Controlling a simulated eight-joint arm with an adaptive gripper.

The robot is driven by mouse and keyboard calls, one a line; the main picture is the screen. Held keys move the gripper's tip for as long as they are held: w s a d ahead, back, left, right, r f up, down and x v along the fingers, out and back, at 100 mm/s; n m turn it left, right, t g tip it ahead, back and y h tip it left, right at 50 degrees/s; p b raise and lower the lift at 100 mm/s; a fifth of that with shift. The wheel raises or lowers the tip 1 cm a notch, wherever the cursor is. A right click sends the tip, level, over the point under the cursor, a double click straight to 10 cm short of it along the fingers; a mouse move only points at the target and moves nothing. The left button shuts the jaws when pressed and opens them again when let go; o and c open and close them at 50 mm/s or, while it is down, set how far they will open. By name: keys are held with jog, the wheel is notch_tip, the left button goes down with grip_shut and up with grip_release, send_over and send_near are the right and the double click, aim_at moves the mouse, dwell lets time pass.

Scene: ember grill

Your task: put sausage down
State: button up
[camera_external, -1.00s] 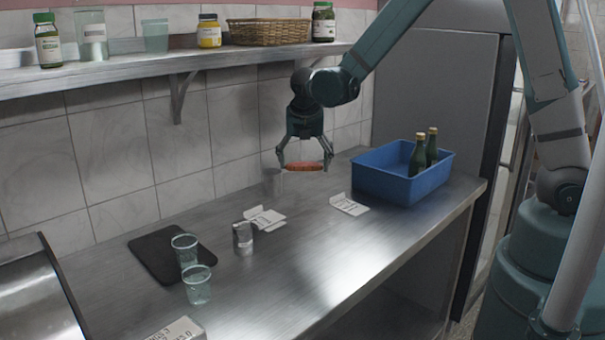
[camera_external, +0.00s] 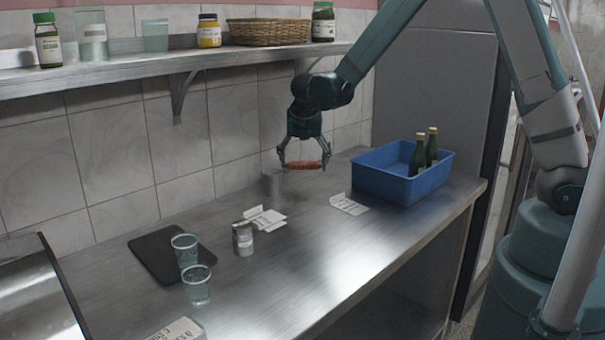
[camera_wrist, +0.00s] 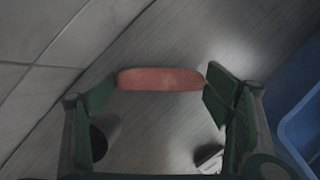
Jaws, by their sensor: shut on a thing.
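A reddish sausage (camera_external: 303,165) is held end to end between the fingertips of my gripper (camera_external: 303,163). The gripper points down and holds the sausage above the back part of the steel counter (camera_external: 310,262), left of the blue crate. In the wrist view the sausage (camera_wrist: 160,79) lies across the gap between the two green finger pads of my gripper (camera_wrist: 160,84). The counter shows below it, apart from it.
A blue crate (camera_external: 385,192) with two green bottles stands to the right. A metal cup (camera_external: 272,183) is just below left of the gripper. A can (camera_external: 243,238), white cards (camera_external: 266,217), a black board (camera_external: 150,255) and two clear cups (camera_external: 196,285) are further left.

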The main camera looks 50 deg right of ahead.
aim_at(304, 185)
jog(key=shift+f, duration=2.35)
jog(key=shift+f, duration=0.15)
jog(key=o, duration=1)
jog(key=shift+r, duration=0.25)
jog(key=v, duration=0.7)
jog(key=shift+r, duration=0.15)
jog(key=shift+s+a, duration=0.1)
